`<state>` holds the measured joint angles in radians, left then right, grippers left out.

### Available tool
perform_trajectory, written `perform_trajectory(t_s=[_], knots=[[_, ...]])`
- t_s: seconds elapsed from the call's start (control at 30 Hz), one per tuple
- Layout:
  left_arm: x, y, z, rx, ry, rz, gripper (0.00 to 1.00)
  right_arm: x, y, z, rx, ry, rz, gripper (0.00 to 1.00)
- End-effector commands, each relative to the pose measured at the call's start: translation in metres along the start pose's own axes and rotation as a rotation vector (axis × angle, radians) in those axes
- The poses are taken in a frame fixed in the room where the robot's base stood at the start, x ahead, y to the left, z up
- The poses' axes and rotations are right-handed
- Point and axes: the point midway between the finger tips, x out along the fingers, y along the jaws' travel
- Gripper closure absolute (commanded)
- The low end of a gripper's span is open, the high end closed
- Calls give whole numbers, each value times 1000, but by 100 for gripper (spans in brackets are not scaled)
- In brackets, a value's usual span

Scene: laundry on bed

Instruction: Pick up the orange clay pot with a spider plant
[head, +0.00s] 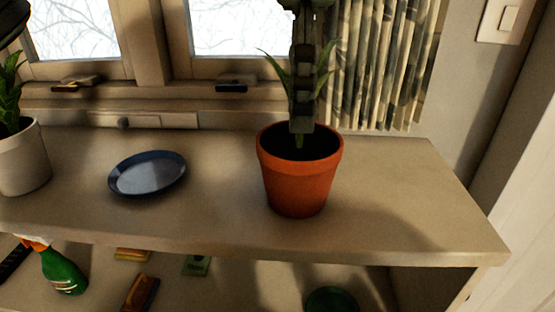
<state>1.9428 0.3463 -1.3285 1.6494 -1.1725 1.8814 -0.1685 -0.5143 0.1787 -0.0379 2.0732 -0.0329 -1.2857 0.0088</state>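The orange clay pot (298,185) stands upright on the wooden shelf top, right of the middle in the head view. It holds dark soil and a spider plant (275,72) with long green leaves, partly hidden behind my gripper. A dark gripper, which I take to be my right one (302,125), points down from the top edge over the pot's opening, in front of the leaves. I see it edge-on, so its finger gap is hidden. I cannot tell whether it touches the plant or pot.
A blue plate (148,173) lies left of the pot, and a white pot with a plant (22,160) stands at the far left. The window (155,45) and a curtain (385,65) are behind. A green spray bottle (62,272) is below. The shelf top (410,200) is clear at right.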

Motion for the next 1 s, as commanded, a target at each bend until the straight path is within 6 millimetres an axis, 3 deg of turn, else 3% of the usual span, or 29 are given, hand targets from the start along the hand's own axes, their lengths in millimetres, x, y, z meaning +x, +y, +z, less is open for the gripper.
perform_trajectory(t_s=[0.37,0.63,0.93,1.0], knots=[[36,-2,1,-11,12,-3,0,1,0,0,0,-2,-1,60],[73,-2,-2,-10,11,-3,0,8,-2,2,1,-4,-5,60],[79,-1,-1,-11,10,-1,0,9,-2,2,1,-3,-5,60],[79,-1,-1,-11,10,-1,9,9,-2,2,1,-3,-5,60]])
